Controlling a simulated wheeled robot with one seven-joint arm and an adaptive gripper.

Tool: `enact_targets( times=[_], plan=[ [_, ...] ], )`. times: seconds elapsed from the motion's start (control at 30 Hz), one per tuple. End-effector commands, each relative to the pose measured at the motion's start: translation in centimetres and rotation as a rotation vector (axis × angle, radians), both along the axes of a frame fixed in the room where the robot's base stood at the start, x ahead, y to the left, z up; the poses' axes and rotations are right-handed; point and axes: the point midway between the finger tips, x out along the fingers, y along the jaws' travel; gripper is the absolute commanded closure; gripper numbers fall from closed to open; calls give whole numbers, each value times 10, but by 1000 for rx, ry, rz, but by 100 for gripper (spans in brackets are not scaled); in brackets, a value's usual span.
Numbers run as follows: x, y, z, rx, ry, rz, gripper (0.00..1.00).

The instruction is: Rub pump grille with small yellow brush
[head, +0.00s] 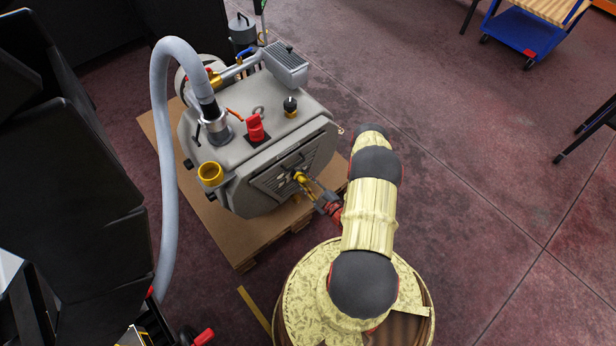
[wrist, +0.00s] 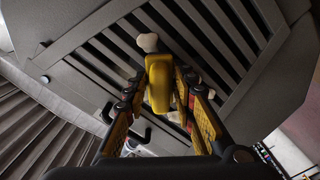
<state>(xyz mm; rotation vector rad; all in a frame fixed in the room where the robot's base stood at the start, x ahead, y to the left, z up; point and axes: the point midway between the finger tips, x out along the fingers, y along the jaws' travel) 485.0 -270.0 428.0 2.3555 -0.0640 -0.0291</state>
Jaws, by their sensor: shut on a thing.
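The pump (head: 240,150) is a grey housing with a slatted grille (head: 275,180) on its front face. In the wrist view the grille's dark diagonal slots (wrist: 215,40) fill the upper middle. My gripper (head: 309,186) is in front of the grille, shut on the small yellow brush (head: 299,176). In the wrist view the brush's yellow handle (wrist: 159,90) sits between the two fingers, with a pale tip (wrist: 147,42) beyond it against the slats. The brush end is at the grille face; I cannot tell whether it touches. The fingers hide part of the brush.
The pump stands on a wooden pallet (head: 232,240). A thick grey hose (head: 160,150) arches down its left side. Red and brass fittings (head: 255,128) stand on top. A blue cart (head: 525,35) is at the back right. The floor on the right is mostly clear.

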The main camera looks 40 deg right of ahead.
Motion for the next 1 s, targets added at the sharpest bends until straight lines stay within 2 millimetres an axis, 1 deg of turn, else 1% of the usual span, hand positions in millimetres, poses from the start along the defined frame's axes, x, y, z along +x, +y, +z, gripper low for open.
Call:
enact_targets(
  times=[0.03,0.27,0.6,0.77,1.0],
  plan=[
    [0,3,0,0,0,1,94],
    [1,10,0,-1,1,1,94],
    [5,35,0,0,1,1,94],
    [6,39,2,-1,-1,-1,94],
    [6,39,15,-1,-1,-1,94]
  ],
)
